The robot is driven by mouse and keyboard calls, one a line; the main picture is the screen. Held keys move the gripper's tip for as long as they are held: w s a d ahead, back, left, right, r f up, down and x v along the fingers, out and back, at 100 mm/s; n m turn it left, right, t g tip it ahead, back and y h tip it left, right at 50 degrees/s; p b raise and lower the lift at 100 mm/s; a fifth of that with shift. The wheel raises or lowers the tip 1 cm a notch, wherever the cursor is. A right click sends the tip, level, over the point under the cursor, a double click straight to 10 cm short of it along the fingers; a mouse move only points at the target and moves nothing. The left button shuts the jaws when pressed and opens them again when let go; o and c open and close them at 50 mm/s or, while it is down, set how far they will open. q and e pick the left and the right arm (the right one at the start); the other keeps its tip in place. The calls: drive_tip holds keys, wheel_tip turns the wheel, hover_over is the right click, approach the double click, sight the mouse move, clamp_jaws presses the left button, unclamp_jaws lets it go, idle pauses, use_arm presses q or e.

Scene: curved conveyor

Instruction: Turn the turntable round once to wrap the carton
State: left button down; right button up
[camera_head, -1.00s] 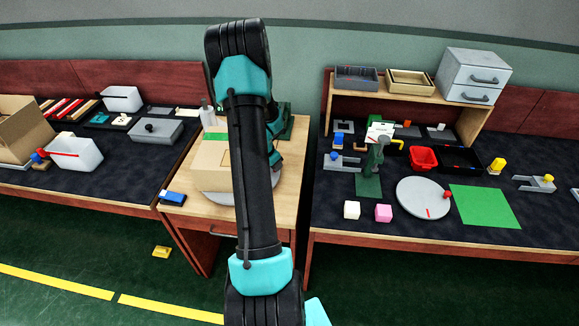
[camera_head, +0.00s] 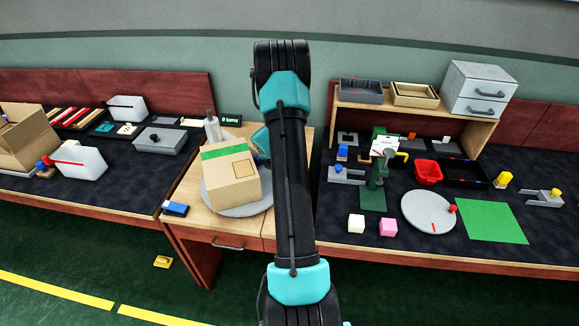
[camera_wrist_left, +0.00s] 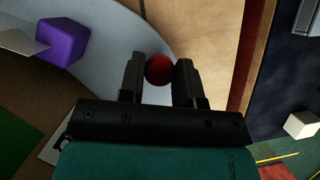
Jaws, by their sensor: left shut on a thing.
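The tan carton (camera_head: 236,183) with a green strip across its top stands on the grey turntable (camera_head: 245,211), on the wooden table. The turntable's pale disc (camera_wrist_left: 105,32) also shows in the wrist view. My left gripper (camera_wrist_left: 159,72) is shut on a red round knob (camera_wrist_left: 159,68) at the disc's edge. A purple block (camera_wrist_left: 63,39) is on the disc, left of the gripper. In the head view my arm hides the fingers, the knob and the right side of the table. My right gripper is not in view.
A small dark sign (camera_head: 230,119), its text seemingly "0 turns", and a whitish bottle (camera_head: 212,128) stand behind the carton. A blue-and-white item (camera_head: 175,208) lies at the table's left front corner.

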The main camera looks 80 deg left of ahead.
use_arm(q)
drive_tip(key=shift+a, duration=0.15)
idle(0.3)
drive_tip(key=c, duration=0.8)
unclamp_jaws()
drive_tip(key=shift+c, duration=0.2)
drive_tip(key=v, duration=1.7)
drive_tip(key=shift+d, duration=0.3)
drive_tip(key=shift+r, duration=0.1)
